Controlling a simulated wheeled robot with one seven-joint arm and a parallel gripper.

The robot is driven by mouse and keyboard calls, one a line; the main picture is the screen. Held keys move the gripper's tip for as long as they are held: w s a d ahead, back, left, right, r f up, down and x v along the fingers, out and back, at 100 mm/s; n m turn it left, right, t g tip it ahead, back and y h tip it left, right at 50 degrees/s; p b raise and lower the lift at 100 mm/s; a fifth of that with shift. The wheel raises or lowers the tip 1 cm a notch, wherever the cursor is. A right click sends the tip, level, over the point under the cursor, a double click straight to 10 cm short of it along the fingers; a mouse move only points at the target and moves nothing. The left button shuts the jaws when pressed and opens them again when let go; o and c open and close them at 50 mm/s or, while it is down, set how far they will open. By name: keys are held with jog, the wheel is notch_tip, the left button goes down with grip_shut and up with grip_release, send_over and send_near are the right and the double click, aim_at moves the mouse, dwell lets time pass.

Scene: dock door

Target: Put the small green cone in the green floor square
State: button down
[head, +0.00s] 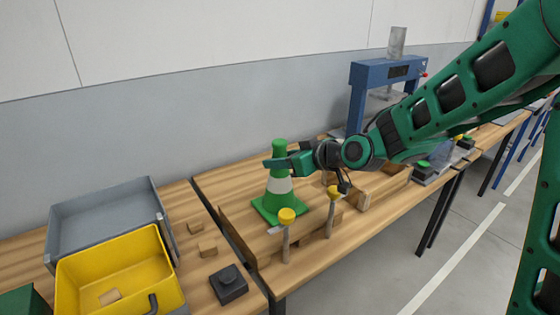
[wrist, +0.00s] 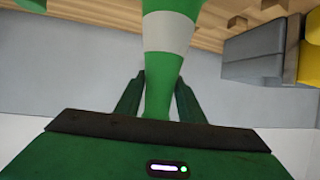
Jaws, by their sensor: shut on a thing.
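The small green cone (head: 279,188) with a white band stands upright on the wooden bench, its square base on or close to the top; I cannot tell whether it touches. My gripper (head: 279,162) is shut on the upper part of the cone, coming in from the right. In the wrist view the cone (wrist: 168,75) runs between the two fingers (wrist: 157,95), its white band beyond them. The green floor square does not show in either view.
Two yellow-topped posts (head: 286,218) (head: 333,194) stand at the bench's front edge beside the cone. A grey bin (head: 105,195) and a yellow bin (head: 120,257) sit at left. A blue press (head: 357,95) stands behind. Clear floor with white lines lies at right.

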jog(key=c, duration=1.2)
grip_release()
jog(key=v, duration=1.2)
